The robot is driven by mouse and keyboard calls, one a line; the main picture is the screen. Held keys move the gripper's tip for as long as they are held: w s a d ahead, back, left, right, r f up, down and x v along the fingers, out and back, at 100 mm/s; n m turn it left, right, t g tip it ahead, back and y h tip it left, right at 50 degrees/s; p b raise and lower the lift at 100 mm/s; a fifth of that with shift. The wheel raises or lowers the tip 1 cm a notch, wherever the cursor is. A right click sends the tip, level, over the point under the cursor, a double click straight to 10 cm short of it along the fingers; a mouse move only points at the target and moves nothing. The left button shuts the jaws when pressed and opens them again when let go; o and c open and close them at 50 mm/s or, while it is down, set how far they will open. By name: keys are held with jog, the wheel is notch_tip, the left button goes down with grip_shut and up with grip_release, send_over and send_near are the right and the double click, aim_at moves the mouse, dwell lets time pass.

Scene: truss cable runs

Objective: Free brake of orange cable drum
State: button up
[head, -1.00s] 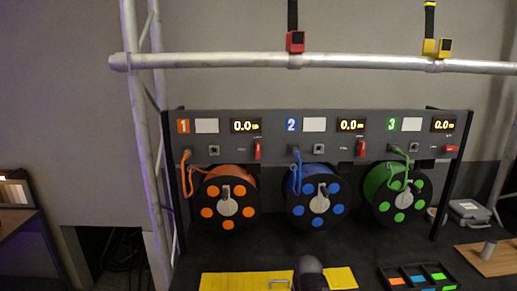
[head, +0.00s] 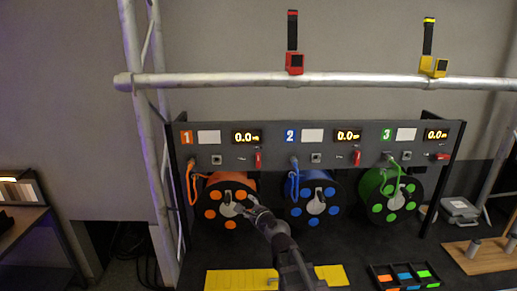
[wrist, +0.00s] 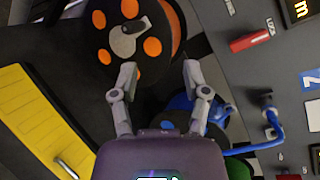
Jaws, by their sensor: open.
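The orange cable drum (head: 228,203) sits at the left under panel number 1, a black reel with orange dots and a grey hub. Its red brake lever (head: 258,159) hangs upright on the panel above it, right of centre; it also shows in the wrist view (wrist: 250,40). My gripper (head: 250,208) is in front of the orange drum's right side, below the lever. In the wrist view my gripper (wrist: 160,72) is open and empty, its fingers pointing at the drum's edge. The lever is apart from the fingers.
The blue drum (head: 314,199) and green drum (head: 391,196) stand to the right; the blue one's red lever (head: 357,157) is upright, the green one's (head: 441,156) sideways. A pipe (head: 370,80) runs above. A yellow plate (head: 240,280) and a black tray (head: 405,277) lie in front.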

aim_at(258, 158)
jog(key=w+d+r+m+t+h+p, duration=0.1)
jog(key=w+d+r+m+h+p, duration=0.1)
jog(key=m, duration=0.6)
jog(key=w+d+r+m+t+h+p, duration=0.2)
jog(key=r+m+h+p, duration=0.1)
jog(key=r+m+h, duration=0.2)
notch_tip(258, 158, up, 2)
jog(key=m, duration=0.3)
jog(key=shift+r, duration=0.2)
jog(key=shift+d, duration=0.1)
jog(key=w, duration=1.3)
jog(key=shift+w+d, duration=0.1)
jog(key=shift+w, duration=0.25)
grip_shut()
